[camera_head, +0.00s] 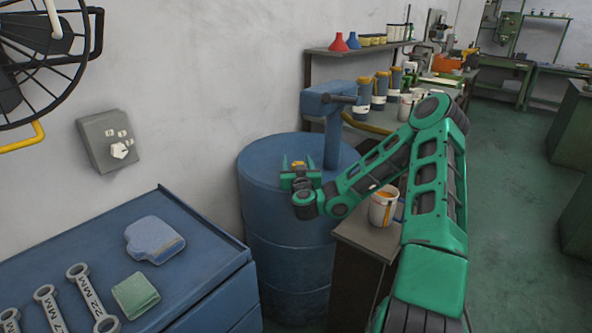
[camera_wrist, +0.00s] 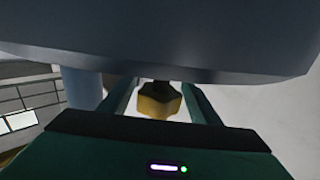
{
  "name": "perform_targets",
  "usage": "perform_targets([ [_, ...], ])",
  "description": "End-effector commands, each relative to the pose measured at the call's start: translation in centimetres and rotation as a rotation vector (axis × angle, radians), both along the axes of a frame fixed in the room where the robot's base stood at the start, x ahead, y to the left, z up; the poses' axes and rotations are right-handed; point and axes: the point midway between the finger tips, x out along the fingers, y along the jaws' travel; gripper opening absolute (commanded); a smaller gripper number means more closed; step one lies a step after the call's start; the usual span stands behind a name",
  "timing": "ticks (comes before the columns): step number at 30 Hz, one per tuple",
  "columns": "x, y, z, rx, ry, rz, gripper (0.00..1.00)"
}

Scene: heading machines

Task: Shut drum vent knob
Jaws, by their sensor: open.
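The drum vent knob is a small yellow knob (camera_head: 298,164) on top of the blue drum (camera_head: 290,230) in the head view. In the wrist view the yellow knob (camera_wrist: 158,101) shows between the two fingers. My gripper (camera_head: 297,172) is open over the drum top, with its fingers on either side of the knob. I cannot tell whether the fingers touch it. The drum top (camera_wrist: 150,50) fills the upper part of the wrist view. The gripper body hides the lower part of that view.
A blue pump (camera_head: 332,110) rises from the drum top close behind my gripper. A paint-stained pot (camera_head: 383,207) stands on a dark cabinet right of the drum. A blue bench (camera_head: 200,215) with wrenches and cloths lies left. Open floor lies at the right.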

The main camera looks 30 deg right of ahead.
Motion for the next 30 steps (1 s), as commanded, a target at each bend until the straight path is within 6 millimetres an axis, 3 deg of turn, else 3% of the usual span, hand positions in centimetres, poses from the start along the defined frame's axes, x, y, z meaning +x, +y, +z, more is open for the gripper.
perform_targets([
  [8, -2.3, 1.2, 0.1, -0.005, 0.0, 0.003, 0.57],
  [21, -8.4, 4.3, -0.1, -0.002, 0.003, 0.003, 0.57],
  [30, -9.4, 4.7, 0.0, -0.001, 0.002, 0.001, 0.57],
])
